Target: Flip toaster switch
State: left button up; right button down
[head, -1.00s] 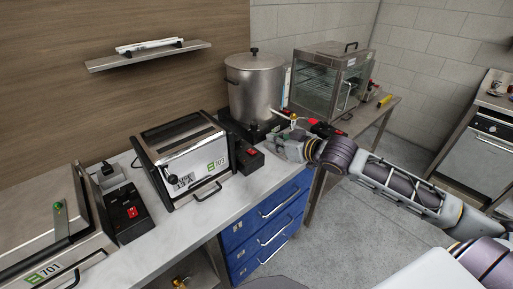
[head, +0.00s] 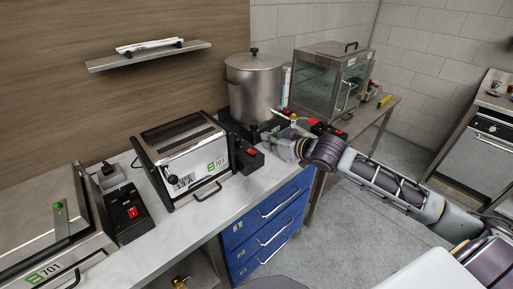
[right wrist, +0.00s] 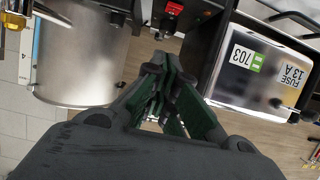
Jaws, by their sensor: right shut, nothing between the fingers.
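The silver toaster (head: 192,165) labelled 703 sits on the counter in the middle of the head view. A black control box with a red switch (head: 251,153) is at its right side. My right gripper (head: 270,143) is just right of that box and looks shut and empty. In the right wrist view, the shut fingers (right wrist: 168,82) point toward the red switch (right wrist: 174,9) at the top edge, with a visible gap in the picture. The toaster (right wrist: 262,70) is at the right there. The switch's on or off position cannot be told. My left gripper is not in view.
A large steel pot (head: 254,88) stands behind the gripper, with a glass-fronted cabinet (head: 322,78) further right. Another appliance labelled 701 (head: 45,235), with its own red-switched box (head: 124,212), is at the left. Blue drawers (head: 268,218) are below the counter edge.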

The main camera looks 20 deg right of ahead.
aim_at(251, 151)
jog(key=shift+x, duration=3.6)
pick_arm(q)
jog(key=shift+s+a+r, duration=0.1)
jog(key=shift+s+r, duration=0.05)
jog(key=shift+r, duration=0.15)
pick_arm(e)
jog(key=shift+s+f, duration=0.1)
jog(key=shift+f, duration=0.9)
jog(key=shift+s+f, duration=0.15)
jog(key=shift+f, duration=0.85)
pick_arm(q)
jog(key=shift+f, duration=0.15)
